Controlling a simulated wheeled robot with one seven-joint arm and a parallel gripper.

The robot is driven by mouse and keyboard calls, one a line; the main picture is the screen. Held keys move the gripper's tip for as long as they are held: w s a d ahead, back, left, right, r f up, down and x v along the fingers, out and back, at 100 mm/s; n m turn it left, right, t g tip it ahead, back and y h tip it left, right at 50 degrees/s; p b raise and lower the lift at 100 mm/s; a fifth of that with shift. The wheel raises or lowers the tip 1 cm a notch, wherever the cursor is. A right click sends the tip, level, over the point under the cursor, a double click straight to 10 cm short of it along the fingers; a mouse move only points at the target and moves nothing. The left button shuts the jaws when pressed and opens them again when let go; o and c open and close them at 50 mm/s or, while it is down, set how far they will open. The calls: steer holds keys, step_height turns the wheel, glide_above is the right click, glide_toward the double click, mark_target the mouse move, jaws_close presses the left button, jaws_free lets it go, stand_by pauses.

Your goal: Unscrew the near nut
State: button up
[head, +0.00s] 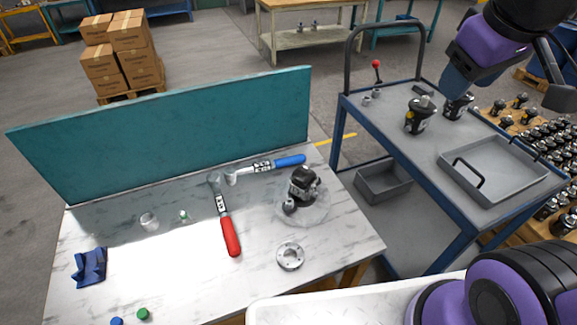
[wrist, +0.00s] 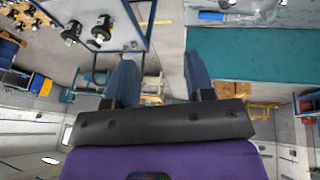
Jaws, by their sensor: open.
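A black hydraulic motor (head: 304,184) sits on a clear round dish on the marble-topped table. The nuts on it are too small to make out, so I cannot tell the near nut. A grey metal ring (head: 290,256) with holes lies on the table in front of the motor. My gripper (head: 455,82) is up at the right above the cart, well away from the table motor. In the wrist view my gripper (wrist: 161,68) has two blue fingers wide apart with nothing between them. The wrist view looks upside down over the room, with no table motor clearly visible.
A blue-handled wrench (head: 265,164) and a red-handled tool (head: 227,226) lie on the table by the motor. A teal panel (head: 170,135) stands along its back. The cart (head: 385,125) holds black motors (head: 419,116) and a grey tray (head: 520,185).

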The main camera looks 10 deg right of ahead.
steer(key=w+a+f+n+g+h, duration=0.1)
steer(key=w+a+f+n, duration=0.4)
steer(key=w+f+n, duration=0.3)
steer(key=n+g+y, duration=0.2)
steer(key=n+g, duration=0.1)
steer(key=n, duration=1.3)
glide_toward(290, 201)
steer(key=shift+w+f, duration=0.1)
steer(key=shift+f, duration=4)
steer(key=shift+c, duration=0.2)
